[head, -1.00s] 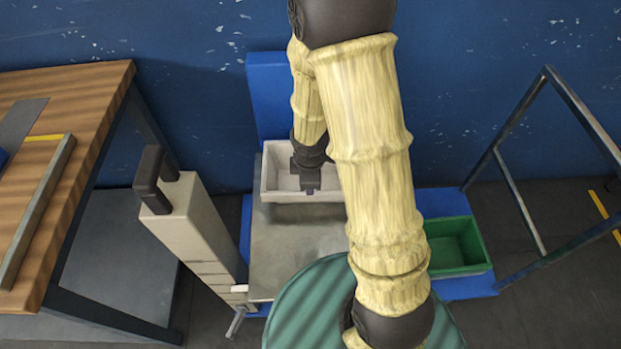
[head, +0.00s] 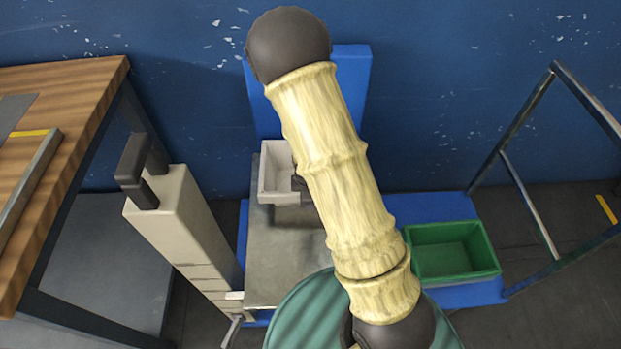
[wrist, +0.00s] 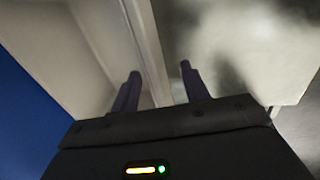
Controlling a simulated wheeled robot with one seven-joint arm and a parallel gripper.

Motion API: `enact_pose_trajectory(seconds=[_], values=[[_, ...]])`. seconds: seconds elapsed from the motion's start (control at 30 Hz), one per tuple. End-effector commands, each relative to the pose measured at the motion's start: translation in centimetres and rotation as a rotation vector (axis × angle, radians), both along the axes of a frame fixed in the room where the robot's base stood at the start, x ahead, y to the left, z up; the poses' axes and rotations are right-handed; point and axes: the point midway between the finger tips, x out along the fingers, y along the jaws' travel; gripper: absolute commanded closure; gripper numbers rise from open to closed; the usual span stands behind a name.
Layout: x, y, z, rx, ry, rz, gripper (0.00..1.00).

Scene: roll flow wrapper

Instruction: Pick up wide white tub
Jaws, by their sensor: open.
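The wide white tub (head: 274,184) sits at the back of a grey metal surface in the head view, its right part hidden behind my arm. In the wrist view its pale wall and rim (wrist: 146,40) run between my two dark fingers. My gripper (wrist: 160,71) is open, with one finger on each side of the rim line. I cannot tell whether either finger touches the wall. In the head view my gripper is mostly hidden behind my arm.
A green bin (head: 450,262) stands on the blue base at right. A grey post with a dark handle (head: 180,215) stands left of the metal surface (head: 275,265). A wooden table (head: 75,100) is at far left, and a metal frame (head: 520,200) at right.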

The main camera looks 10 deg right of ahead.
Motion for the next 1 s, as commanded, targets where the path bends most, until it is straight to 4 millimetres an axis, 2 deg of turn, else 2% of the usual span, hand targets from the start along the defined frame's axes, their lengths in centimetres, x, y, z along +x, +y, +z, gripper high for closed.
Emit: enact_pose_trajectory(seconds=[0.37, 0.47, 0.73, 1.0], values=[[0.1, 0.0, -0.4, -0.001, -0.001, -0.001, 0.54], [0.3, -0.1, -1.2, -0.002, 0.001, 0.0, 0.54], [1.5, -0.2, -4.9, -0.002, 0.001, 0.0, 0.54], [1.6, -0.3, -5.3, 0.0, -0.001, -0.001, 0.54]])
